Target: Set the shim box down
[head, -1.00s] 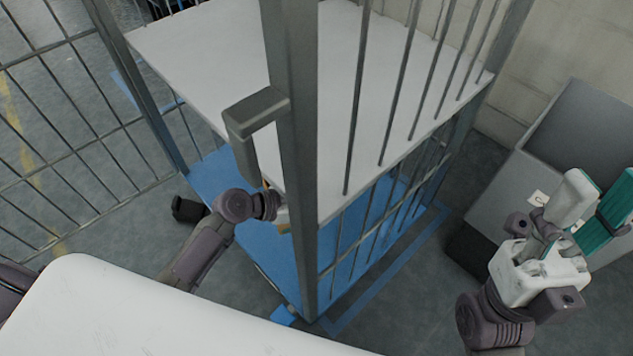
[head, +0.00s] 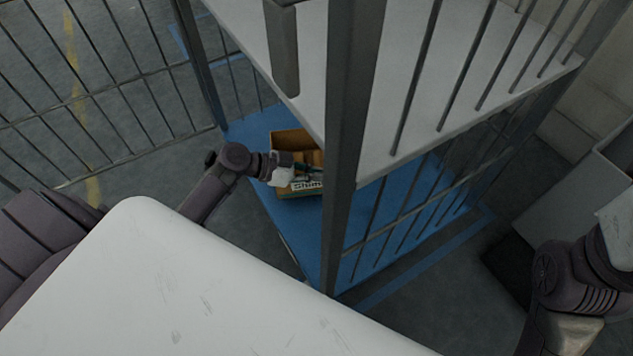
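The shim box (head: 287,142) is an open-topped brown cardboard box with a "Shim" label on its near side. It is at the blue lower shelf (head: 270,204) of the cage cart, under the white upper shelf. Whether its base touches the shelf is not clear. My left gripper (head: 304,172) is at the box's near wall and appears shut on it; the fingertips are small and partly hidden. The cart's grey post covers the box's right side. My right gripper (head: 617,238) is cut off at the right edge, with its fingers out of view.
The cart's grey corner post (head: 350,130) and barred side stand just right of the box. The white upper shelf (head: 430,110) overhangs it. A barred panel (head: 90,110) is on the left. A grey bin (head: 570,200) stands at the right.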

